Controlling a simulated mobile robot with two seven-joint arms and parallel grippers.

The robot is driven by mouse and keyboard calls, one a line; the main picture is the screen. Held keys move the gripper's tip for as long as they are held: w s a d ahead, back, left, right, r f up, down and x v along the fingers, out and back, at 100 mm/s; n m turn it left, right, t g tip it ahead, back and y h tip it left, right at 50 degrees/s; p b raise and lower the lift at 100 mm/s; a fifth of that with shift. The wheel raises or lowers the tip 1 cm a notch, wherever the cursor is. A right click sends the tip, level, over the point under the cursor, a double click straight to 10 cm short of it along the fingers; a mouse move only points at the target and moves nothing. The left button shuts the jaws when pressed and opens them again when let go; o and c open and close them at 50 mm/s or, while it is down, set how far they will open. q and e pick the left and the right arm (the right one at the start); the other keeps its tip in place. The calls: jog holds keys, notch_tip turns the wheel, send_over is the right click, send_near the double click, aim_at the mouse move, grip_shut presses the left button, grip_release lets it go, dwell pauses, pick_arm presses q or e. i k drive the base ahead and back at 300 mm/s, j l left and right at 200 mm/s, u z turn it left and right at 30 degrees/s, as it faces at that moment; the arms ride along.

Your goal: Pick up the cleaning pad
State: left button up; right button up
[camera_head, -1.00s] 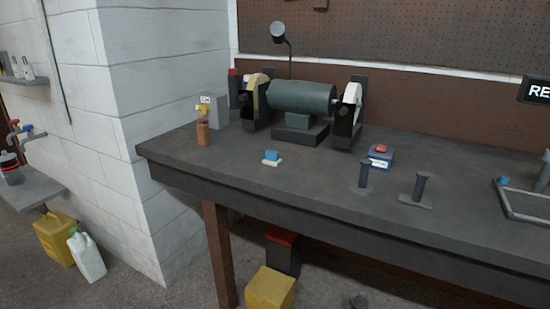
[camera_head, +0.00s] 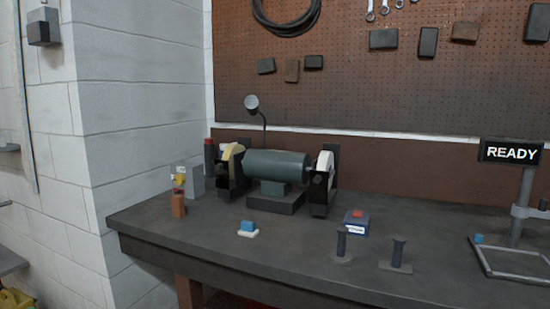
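A small blue block on a white base (camera_head: 248,228), which looks like the cleaning pad, sits on the dark workbench (camera_head: 200,241), in front of the bench grinder. It stands clear of the things around it. Neither of my grippers shows in the head view.
The bench grinder (camera_head: 277,165) stands behind the pad. An orange-brown block (camera_head: 178,205) is to the left. A blue box with a red button (camera_head: 356,221) and two dark posts (camera_head: 341,245) (camera_head: 397,252) are to the right. A grey frame (camera_head: 515,262) and READY sign (camera_head: 511,152) are far right.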

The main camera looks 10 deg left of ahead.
aim_at(249, 229)
jog(key=j+z, duration=0.1)
jog(key=z, duration=0.5)
jog(key=j+z, duration=0.65)
jog(key=j, duration=0.2)
jog(key=j+z, duration=0.15)
jog(key=j, duration=0.3)
jog(key=k+j+z, duration=0.15)
jog(key=j, duration=0.25)
